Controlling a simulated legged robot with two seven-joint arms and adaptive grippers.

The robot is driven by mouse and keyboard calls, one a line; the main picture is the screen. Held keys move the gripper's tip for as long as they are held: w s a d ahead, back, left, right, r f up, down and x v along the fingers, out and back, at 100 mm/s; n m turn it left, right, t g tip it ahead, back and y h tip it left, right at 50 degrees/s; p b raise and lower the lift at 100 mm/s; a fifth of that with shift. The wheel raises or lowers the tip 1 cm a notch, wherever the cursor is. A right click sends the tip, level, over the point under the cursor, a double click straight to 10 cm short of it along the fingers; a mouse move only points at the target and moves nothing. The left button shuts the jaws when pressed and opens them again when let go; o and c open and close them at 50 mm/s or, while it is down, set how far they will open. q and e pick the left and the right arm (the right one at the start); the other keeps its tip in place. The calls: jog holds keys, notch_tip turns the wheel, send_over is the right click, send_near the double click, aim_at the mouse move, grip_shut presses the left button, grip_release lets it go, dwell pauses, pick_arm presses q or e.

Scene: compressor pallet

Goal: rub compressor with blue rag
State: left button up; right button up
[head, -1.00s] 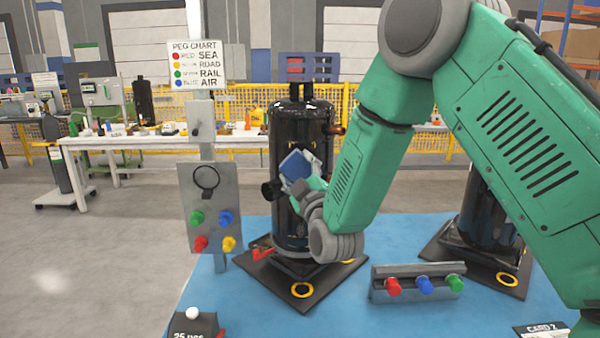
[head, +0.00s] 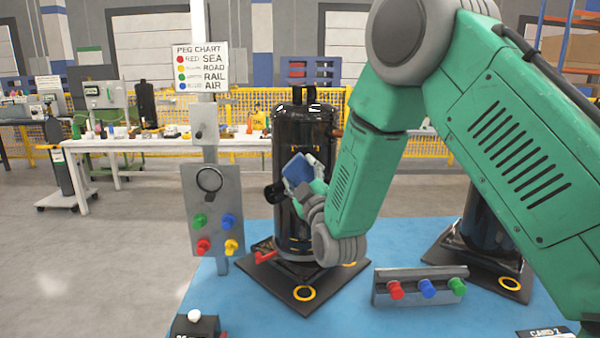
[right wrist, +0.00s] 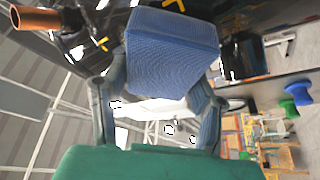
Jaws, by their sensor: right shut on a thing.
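The compressor (head: 306,140) is a glossy black upright cylinder on a dark square base plate on the blue pallet top. My right gripper (head: 304,178) is in front of its middle, shut on the blue rag (head: 297,169). In the right wrist view the rag (right wrist: 172,45) is a folded blue block between the two fingers, with the dark compressor surface (right wrist: 85,30) close behind it. I cannot tell for sure whether the rag touches the compressor. My left gripper is not in view.
A grey panel with colored pegs (head: 214,215) stands left of the compressor. A low peg rail (head: 420,283) lies to the right front. A second black compressor (head: 485,225) stands at the right, partly behind my arm. A dark box (head: 195,325) is at the front left.

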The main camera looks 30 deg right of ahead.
jog(key=shift+f, duration=0.35)
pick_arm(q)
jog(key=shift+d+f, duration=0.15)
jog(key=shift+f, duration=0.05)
pick_arm(e)
jog(key=shift+d, duration=0.25)
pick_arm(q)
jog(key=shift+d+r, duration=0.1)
pick_arm(e)
jog(key=shift+s+d, duration=0.1)
jog(key=s+a, duration=0.2)
jog(key=s, duration=0.1)
jog(key=shift+s+a, duration=0.2)
jog(key=shift+a, duration=0.15)
jog(key=shift+s+a, duration=0.3)
jog(key=shift+s, duration=0.45)
